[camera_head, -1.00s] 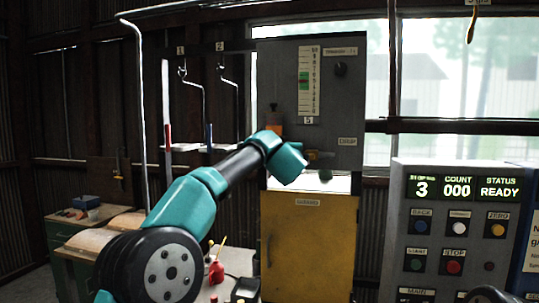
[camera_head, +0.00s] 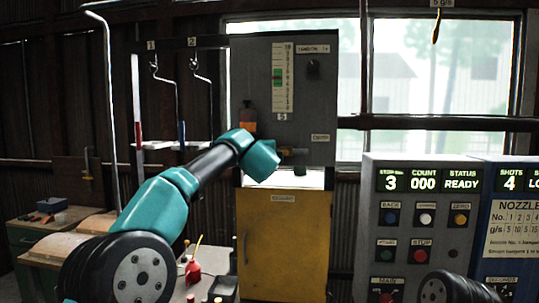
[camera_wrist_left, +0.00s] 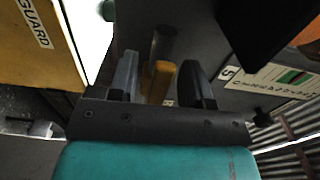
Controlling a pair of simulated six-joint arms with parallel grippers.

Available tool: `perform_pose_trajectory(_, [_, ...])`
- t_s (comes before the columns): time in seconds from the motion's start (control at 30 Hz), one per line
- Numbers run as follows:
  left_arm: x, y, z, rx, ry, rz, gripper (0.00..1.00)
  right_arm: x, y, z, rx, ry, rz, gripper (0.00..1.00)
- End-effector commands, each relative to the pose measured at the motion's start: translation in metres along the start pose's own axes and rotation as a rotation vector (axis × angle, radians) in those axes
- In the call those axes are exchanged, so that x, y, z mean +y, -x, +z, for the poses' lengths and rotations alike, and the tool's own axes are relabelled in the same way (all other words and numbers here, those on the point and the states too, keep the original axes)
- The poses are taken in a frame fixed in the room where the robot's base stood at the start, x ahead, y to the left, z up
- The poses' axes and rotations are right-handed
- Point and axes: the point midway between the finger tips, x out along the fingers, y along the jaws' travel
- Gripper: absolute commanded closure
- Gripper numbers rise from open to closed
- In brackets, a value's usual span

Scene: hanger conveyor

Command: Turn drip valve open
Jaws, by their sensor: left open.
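In the left wrist view the handle (camera_wrist_left: 159,82) stands between the two fingers of my left gripper (camera_wrist_left: 157,86). The fingers are open, with a gap visible on the handle's left and right. A dark grey cylinder (camera_wrist_left: 163,43) shows behind the handle. In the head view the teal wrist hides the left fingers. My right gripper is out of view; only a dark arm part shows at the bottom right.
A yellow guard door (camera_head: 283,245) is below. Two hooks hang at the left. A control panel (camera_head: 425,180) with buttons stands at the right.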

Motion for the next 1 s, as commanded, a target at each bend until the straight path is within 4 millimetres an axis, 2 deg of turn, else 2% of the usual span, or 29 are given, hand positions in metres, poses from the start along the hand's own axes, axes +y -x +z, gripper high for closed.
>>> perform_pose_trajectory(0.27, [-0.001, 0.004, 0.000, 0.000, -0.002, 0.000, 0.55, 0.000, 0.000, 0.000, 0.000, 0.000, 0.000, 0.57])
perform_pose_trajectory(0.47, [-0.001, 0.020, 0.000, 0.000, -0.002, 0.000, 0.55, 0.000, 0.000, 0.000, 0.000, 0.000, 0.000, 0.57])
perform_pose_trajectory(1.0, [-0.001, 0.095, -0.001, 0.002, -0.002, -0.001, 0.55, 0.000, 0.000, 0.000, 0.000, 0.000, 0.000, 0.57])
